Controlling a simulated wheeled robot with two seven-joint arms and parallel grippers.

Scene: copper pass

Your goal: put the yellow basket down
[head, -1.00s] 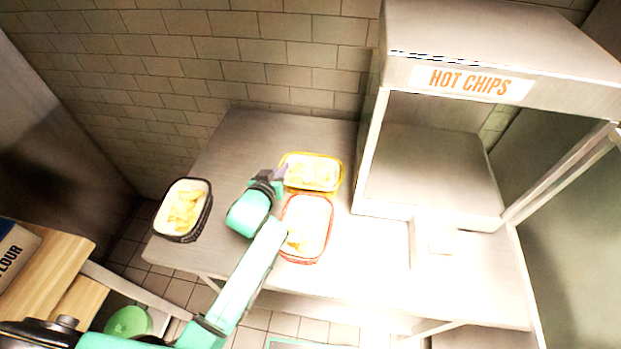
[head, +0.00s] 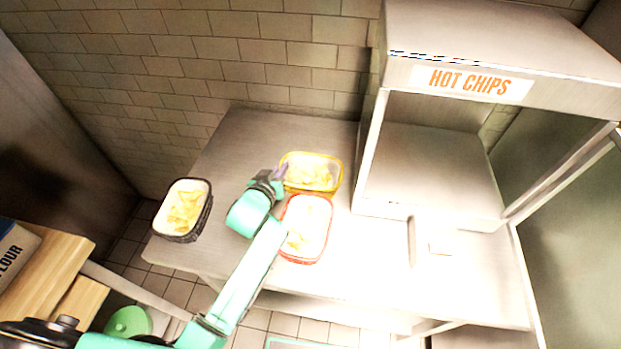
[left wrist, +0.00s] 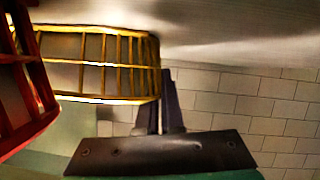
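The yellow basket (head: 341,176), filled with chips, is at the back of the steel table, left of the hot chips cabinet. My left gripper (head: 281,174) is at its left rim. In the left wrist view the fingers (left wrist: 162,105) straddle the end wall of the yellow basket (left wrist: 122,84), one finger outside and one partly hidden behind the rim, close together on it. The basket looks level and at or very near the table surface; I cannot tell if its base touches. My right gripper is in neither view.
A red basket (head: 326,245) of chips stands just in front of the yellow one, also at left in the wrist view. A black basket (head: 205,215) of chips stands at the table's left edge. The hot chips cabinet (head: 375,140) is at right. The table (head: 250,130) is clear behind.

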